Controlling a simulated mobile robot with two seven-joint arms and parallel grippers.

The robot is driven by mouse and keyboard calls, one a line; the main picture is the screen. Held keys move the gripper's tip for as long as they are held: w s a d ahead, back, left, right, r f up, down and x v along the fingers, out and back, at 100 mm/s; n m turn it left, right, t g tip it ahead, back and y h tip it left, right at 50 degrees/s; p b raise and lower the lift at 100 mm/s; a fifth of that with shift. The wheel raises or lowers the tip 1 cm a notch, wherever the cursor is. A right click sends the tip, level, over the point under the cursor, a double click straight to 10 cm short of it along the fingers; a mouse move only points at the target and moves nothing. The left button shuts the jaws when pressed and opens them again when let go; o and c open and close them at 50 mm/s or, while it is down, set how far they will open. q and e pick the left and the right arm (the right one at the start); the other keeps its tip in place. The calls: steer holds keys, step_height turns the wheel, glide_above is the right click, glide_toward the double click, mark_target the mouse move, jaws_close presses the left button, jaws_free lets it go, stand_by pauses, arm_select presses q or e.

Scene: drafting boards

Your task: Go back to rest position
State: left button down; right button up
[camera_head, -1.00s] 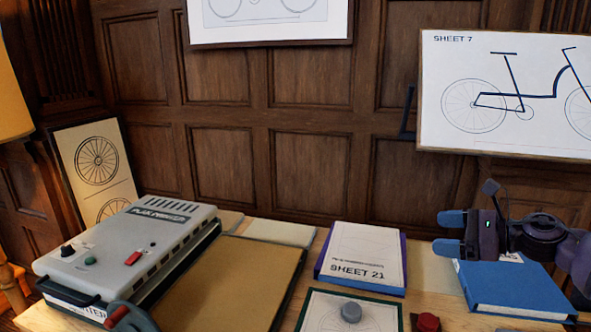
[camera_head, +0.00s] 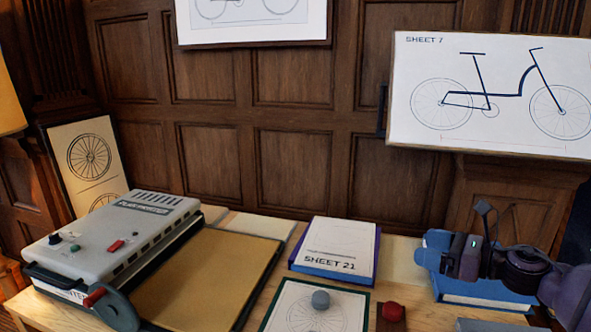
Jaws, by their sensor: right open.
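My right gripper (camera_head: 430,248), purple and dark with blue fingertips, comes in from the right edge and points left. Its jaws are open, with nothing seen between them. It shows in front of the upper part of a blue binder (camera_head: 482,290) and hides much of it. I cannot tell whether it touches the binder. My left gripper is not in view.
A grey plan printer (camera_head: 110,245) stands at left beside a brown board (camera_head: 215,275). The SHEET 7 drawing (camera_head: 490,95) hangs behind.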

steer(key=s+f+m+t+h, duration=0.2)
steer(key=s+f+m+h, duration=0.6)
steer(key=m, duration=0.8)
steer(key=s+f+m+t+h, duration=0.1)
steer(key=s+f+m+h, duration=0.6)
steer(key=m, duration=0.8)
steer(key=s+f+m+g, duration=0.3)
steer(key=s+m, duration=0.2)
steer(key=s, duration=0.3)
steer(key=s+f+m+g+y, duration=0.1)
steer(key=s+f+m+g, duration=0.3)
steer(key=s, duration=0.5)
steer(key=s+f+m+g, duration=0.2)
steer(key=s+m+g, duration=0.1)
steer(key=s+m, duration=0.4)
steer(key=w+f+n+t+y+b, duration=0.1)
steer(key=w+f+n+t, duration=0.1)
steer(key=w+f+t, duration=0.4)
step_height(320, 180, down, 4)
steer(key=shift+w+a+r+t, duration=0.15)
steer(key=shift+w+t, duration=0.25)
steer(key=shift+t, duration=0.5)
